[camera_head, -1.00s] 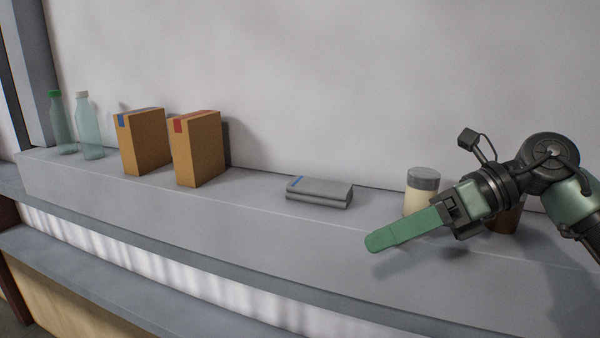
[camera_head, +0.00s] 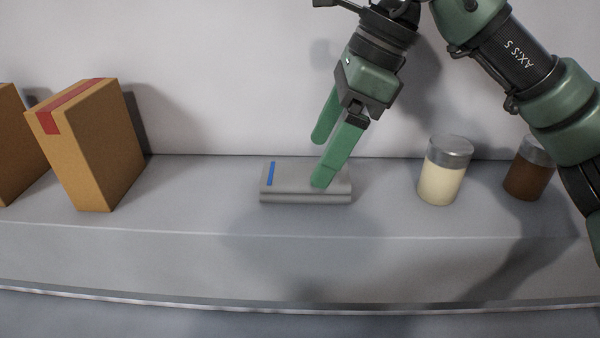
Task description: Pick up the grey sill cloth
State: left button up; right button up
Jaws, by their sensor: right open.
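The grey sill cloth (camera_head: 290,184) lies folded flat on the grey sill, with a blue stripe near its left end. My right gripper (camera_head: 321,160) comes down from above, its two green fingers open and pointing down at the cloth. The near finger overlaps the cloth's right half in the picture; I cannot tell whether it touches. The far finger ends above and behind the cloth against the wall. Nothing is between the fingers. My left gripper is not in view.
A jar with cream contents (camera_head: 441,172) and a jar with brown contents (camera_head: 528,170) stand to the right of the cloth. A cardboard box with red tape (camera_head: 95,150) and part of another box (camera_head: 15,150) stand at left. The sill (camera_head: 200,215) is clear around the cloth.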

aim_at(309, 173)
jog(key=shift+p+x, duration=0.85)
jog(key=shift+x, duration=0.2)
jog(key=x, duration=0.2)
jog(key=shift+w+a+f+p, duration=0.25)
jog(key=shift+f+p, duration=0.05)
jog(key=shift+p, duration=0.05)
jog(key=shift+a+f, duration=0.1)
jog(key=shift+f, duration=0.2)
jog(key=shift+s, duration=0.1)
jog(key=shift+c, duration=1)
jog(key=c, duration=1.3)
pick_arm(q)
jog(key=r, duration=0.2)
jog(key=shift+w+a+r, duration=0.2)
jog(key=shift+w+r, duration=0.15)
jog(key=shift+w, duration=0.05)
pick_arm(e)
jog(key=shift+r, duration=0.1)
